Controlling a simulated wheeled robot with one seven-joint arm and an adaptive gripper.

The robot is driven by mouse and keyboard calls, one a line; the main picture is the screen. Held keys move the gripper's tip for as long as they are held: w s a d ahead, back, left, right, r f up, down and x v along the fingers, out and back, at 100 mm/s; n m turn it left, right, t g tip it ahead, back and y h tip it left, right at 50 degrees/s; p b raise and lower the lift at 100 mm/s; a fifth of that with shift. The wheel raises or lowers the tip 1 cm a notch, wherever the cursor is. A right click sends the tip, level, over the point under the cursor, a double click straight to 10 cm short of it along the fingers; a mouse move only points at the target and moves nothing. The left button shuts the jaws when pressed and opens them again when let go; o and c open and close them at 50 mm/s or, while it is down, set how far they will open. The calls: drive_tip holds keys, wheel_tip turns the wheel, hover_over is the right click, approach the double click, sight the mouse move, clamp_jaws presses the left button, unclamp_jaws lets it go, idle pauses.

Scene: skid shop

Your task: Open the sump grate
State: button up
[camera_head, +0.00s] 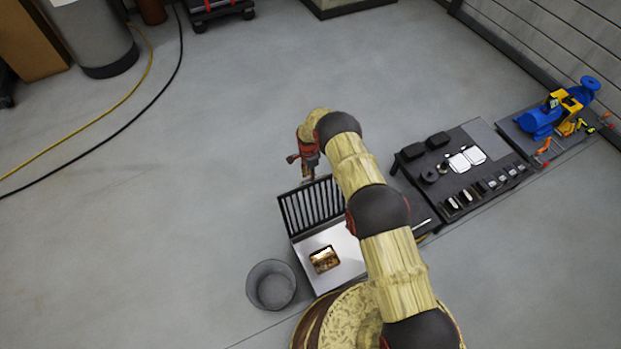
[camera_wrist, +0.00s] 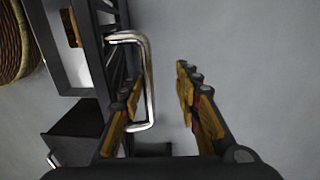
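The sump grate (camera_head: 312,204), a frame of black bars, shows at the far side of a pale open sump box (camera_head: 338,240) in the head view. It appears raised there, but its exact tilt is hard to tell. In the wrist view its dark bars (camera_wrist: 112,48) are at the upper left. A shiny U-shaped metal handle (camera_wrist: 149,85) sticks out from them. My gripper (camera_head: 308,172) is at the grate's far edge. In the wrist view my gripper (camera_wrist: 156,78) is open, with the handle between its fingers, nearer the left finger. The right finger is clearly apart from it.
A brownish square item (camera_head: 325,258) sits in the sump box. A grey bucket (camera_head: 271,285) stands left of it. A dark table with parts (camera_head: 480,143) and a blue pump (camera_head: 541,120) are at right. Hoses (camera_head: 125,98) cross the left floor. The middle floor is clear.

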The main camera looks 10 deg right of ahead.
drive_tip(key=shift+w+r, duration=0.15)
drive_tip(key=shift+r, duration=0.1)
wheel_tip(320, 180, up, 12)
drive_tip(key=shift+w+a+f, duration=0.15)
drive_tip(key=shift+w+f, duration=0.05)
drive_tip(key=shift+w, duration=0.05)
idle(0.4)
idle(0.5)
